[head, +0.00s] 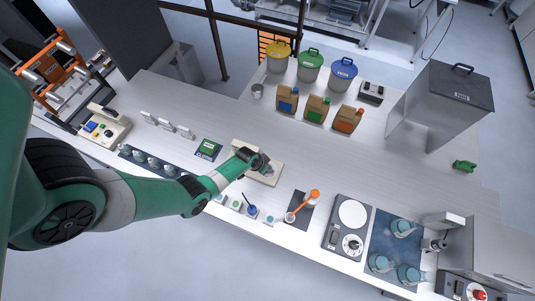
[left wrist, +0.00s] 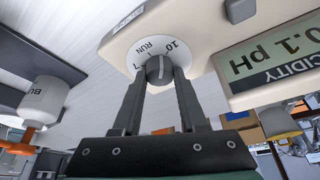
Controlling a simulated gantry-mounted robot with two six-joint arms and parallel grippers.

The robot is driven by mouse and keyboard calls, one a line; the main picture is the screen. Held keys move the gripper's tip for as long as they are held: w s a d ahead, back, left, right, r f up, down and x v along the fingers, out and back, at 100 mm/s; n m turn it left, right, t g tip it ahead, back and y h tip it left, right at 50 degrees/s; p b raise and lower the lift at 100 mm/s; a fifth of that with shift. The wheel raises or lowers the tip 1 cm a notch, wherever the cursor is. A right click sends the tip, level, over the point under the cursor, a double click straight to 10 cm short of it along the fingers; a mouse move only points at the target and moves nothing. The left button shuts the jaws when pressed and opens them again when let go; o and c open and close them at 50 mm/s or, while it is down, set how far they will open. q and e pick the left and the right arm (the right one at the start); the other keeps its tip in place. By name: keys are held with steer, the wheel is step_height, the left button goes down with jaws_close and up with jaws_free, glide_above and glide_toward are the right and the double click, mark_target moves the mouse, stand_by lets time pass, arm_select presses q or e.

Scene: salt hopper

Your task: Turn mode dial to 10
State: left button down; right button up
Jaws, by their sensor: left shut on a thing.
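The mode dial (left wrist: 159,70) is a dark grey knob on a round white plate marked 7, RUN and 10 in the left wrist view. It sits on a cream meter (left wrist: 120,45), which is also on the bench in the head view (head: 272,179). My left gripper (left wrist: 160,75) is shut on the knob, one finger on each side. In the head view my left gripper (head: 262,165) hides the dial. The knob's upper edge faces the RUN lettering, between 7 and 10; its exact pointer setting is hard to read. My right gripper is not in view.
The meter's display (left wrist: 272,52) reads about 0.1 pH, cut off at the edge. Small bottles (head: 236,204) and an orange-handled tool (head: 312,196) lie in front. The bench behind is clear up to the jugs (head: 317,108).

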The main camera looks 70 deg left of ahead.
arm_select(q)
steer(key=shift+m+h+b, duration=0.7)
steer(key=shift+m, duration=1.3)
steer(key=shift+c, duration=2.2)
jaws_free()
steer(key=shift+r, duration=0.1)
